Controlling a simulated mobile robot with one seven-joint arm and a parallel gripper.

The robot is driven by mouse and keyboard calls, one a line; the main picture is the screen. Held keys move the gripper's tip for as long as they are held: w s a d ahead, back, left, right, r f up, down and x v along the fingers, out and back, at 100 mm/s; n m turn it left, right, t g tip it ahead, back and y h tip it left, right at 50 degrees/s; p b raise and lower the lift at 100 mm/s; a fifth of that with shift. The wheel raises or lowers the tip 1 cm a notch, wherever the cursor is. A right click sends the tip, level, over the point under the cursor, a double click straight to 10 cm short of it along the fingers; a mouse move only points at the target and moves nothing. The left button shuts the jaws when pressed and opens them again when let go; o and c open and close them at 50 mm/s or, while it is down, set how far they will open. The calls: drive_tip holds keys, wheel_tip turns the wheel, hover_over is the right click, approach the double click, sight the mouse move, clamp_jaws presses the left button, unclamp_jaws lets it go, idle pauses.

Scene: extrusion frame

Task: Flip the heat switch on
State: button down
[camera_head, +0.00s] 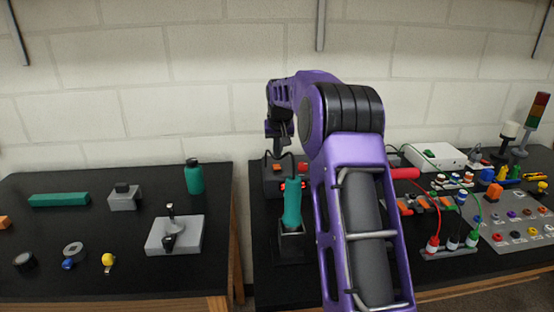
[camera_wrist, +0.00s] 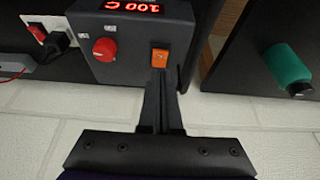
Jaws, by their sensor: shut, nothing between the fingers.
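The heat switch (camera_wrist: 160,58) is a small orange rocker on the front of a dark control box (camera_wrist: 130,35). In the head view the box (camera_head: 270,183) stands at the back of the right bench, partly hidden by my arm.
A teal-handled iron (camera_head: 292,203) stands in its holder in front of the box. A red rocker switch with a black plug (camera_wrist: 37,33) sits beside the box. A teal bottle (camera_head: 194,177) is on the left bench. Leads and connectors crowd the right side.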

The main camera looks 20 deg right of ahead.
drive_tip(key=v, duration=1.3)
drive_tip(key=shift+p, duration=0.35)
drive_tip(key=shift+a+r, duration=0.1)
drive_tip(key=shift+r, duration=0.1)
